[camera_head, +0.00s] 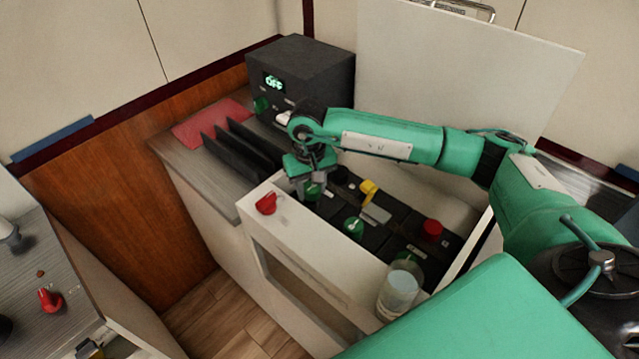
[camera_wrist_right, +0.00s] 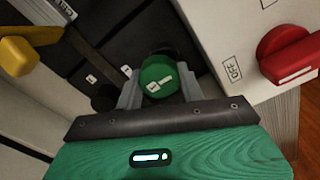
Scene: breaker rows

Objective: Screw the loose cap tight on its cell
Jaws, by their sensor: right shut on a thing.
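My right gripper (camera_head: 309,192) is over the near left end of the row of black cells (camera_head: 385,222) in the white-walled box. In the right wrist view the gripper (camera_wrist_right: 160,88) is shut on a green cap (camera_wrist_right: 157,74) with a white mark, one finger on each side. The cap's underside and its seating on the cell are hidden. Other green caps (camera_head: 353,228) and a red cap (camera_head: 432,230) stand on the cells. I cannot tell from these views which cap is loose. My left gripper is out of view.
A red knob (camera_head: 266,203) marked OFF sits on the box's rim. A yellow piece (camera_head: 368,190) rises among the cells. A clear cup (camera_head: 400,287) stands at the front right. Black upright plates (camera_head: 240,147) and a dark unit reading OFF (camera_head: 300,78) stand behind, left.

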